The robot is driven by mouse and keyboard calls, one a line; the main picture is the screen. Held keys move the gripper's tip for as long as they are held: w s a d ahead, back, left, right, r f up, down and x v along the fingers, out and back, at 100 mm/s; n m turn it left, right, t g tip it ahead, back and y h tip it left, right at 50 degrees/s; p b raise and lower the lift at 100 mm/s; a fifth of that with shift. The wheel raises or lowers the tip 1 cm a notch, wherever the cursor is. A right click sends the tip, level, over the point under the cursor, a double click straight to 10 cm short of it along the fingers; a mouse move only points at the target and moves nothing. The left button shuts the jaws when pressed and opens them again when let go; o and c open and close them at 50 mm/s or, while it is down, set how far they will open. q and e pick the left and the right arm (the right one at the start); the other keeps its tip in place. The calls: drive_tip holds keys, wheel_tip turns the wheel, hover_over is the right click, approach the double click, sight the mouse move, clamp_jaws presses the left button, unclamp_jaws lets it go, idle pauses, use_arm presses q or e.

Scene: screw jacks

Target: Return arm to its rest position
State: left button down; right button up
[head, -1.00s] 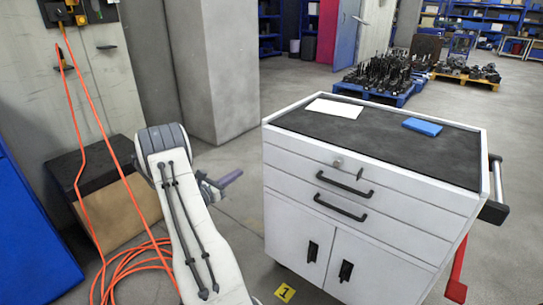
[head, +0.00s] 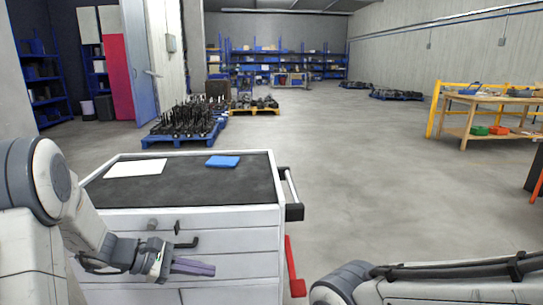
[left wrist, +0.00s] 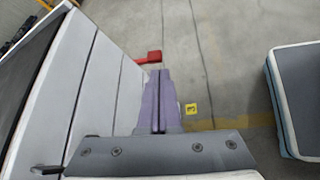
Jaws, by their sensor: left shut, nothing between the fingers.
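My left gripper (head: 193,267) is in front of the drawers of the white tool cabinet (head: 240,240) in the head view. Its purple fingers are shut with nothing between them. In the left wrist view the shut fingers (left wrist: 159,92) point over the grey floor, with the cabinet side (left wrist: 75,80) to their left. Part of my right arm (head: 430,285) shows at the lower right of the head view; its gripper is out of view.
A white sheet (head: 136,168) and a blue object (head: 223,162) lie on the cabinet's dark top. A red part (head: 294,267) sticks out at its right. A pallet of dark parts (head: 185,125) stands behind.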

use_arm(q)
drive_tip(key=s+d+m+g+y, duration=0.4)
drive_tip(key=s+d+m+g, duration=0.2)
drive_tip(key=s+d+m, duration=0.65)
drive_tip(key=s+m+t+y, duration=0.1)
drive_tip(key=s+m+y, duration=0.5)
drive_tip(key=s+m, duration=0.65)
wheel_tip(320, 180, up, 22)
drive_tip(key=p, duration=2.1)
drive_tip(key=shift+s+d+t, duration=0.25)
drive_tip(key=shift+s+t, duration=0.05)
drive_tip(key=shift+s, duration=0.05)
drive_tip(key=shift+f, duration=0.15)
